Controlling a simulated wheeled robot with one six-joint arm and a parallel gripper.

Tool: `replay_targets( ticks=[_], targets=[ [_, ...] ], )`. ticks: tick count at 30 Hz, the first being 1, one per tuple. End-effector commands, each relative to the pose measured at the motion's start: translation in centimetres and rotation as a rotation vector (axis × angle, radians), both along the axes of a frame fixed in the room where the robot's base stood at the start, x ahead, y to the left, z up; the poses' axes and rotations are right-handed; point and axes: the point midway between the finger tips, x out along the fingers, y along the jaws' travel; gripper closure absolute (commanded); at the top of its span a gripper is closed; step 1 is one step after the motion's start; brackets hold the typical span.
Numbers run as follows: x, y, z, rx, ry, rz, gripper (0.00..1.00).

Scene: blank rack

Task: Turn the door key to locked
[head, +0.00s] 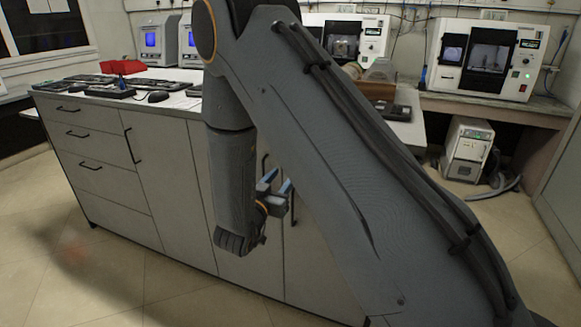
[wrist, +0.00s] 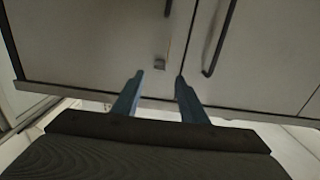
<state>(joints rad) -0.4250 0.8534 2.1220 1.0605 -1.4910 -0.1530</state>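A small metallic piece, which looks like the door key (wrist: 160,62), sits on a pale cabinet door (wrist: 105,50) in the wrist view, left of the seam between two doors. It is small and dim, so I cannot tell which way it is turned. My gripper (wrist: 160,76) is open, its two blue fingers apart, pointing at the door with the key in line with the gap between them. Nothing shows between the fingers. In the head view my gripper (head: 277,183) is in front of the cabinet; I cannot make out the key there.
A dark bar handle (wrist: 220,42) stands out from the door right of the seam. The cabinet (head: 165,190) carries a worktop with keyboards, a mouse (head: 158,97) and a red object (head: 125,66). Machines stand on the back bench. The floor (head: 110,270) at left is clear.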

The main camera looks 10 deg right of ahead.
Motion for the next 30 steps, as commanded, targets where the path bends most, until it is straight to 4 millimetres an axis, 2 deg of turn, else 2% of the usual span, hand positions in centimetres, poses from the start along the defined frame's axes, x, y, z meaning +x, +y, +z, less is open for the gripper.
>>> replay_targets(
  ticks=[6,12,24,30],
  targets=[
    [2.8,-2.2,0.1,0.001,0.0,-0.002,0.61],
    [4.7,-3.5,0.1,0.002,0.0,-0.001,0.61],
    [5.4,-3.9,0.0,0.001,0.002,0.002,0.61],
    [5.4,-3.9,0.0,0.002,0.001,0.002,0.95]
  ],
)
